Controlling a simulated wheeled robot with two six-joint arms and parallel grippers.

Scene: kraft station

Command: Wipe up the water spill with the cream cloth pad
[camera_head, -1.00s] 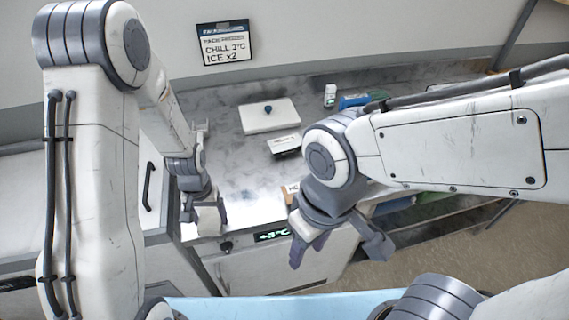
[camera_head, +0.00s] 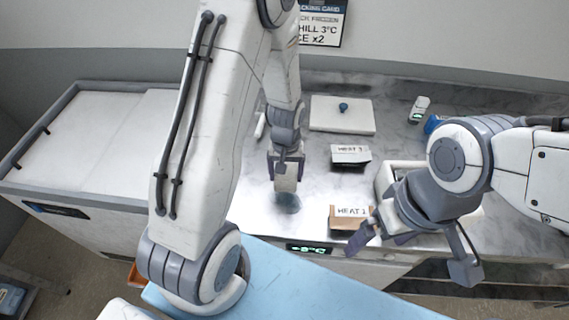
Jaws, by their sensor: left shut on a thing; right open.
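My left gripper (camera_head: 286,172) is shut on the cream cloth pad (camera_head: 287,184) and holds it over the counter. The pad hangs below the fingers, partly hidden by them. The water spill (camera_head: 288,205) is a small dark, glossy patch on the counter (camera_head: 312,184), just in front of the pad. I cannot tell whether the pad touches the counter or the spill. My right gripper (camera_head: 411,254) is open and empty in front of the counter's right part, with its fingers spread wide.
A HEAT box (camera_head: 347,219) stands near the front edge, right of the spill, close to my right gripper. Another HEAT box (camera_head: 350,158) is behind it. A white lid with a blue knob (camera_head: 342,116) lies at the back. A white chest (camera_head: 85,150) stands left.

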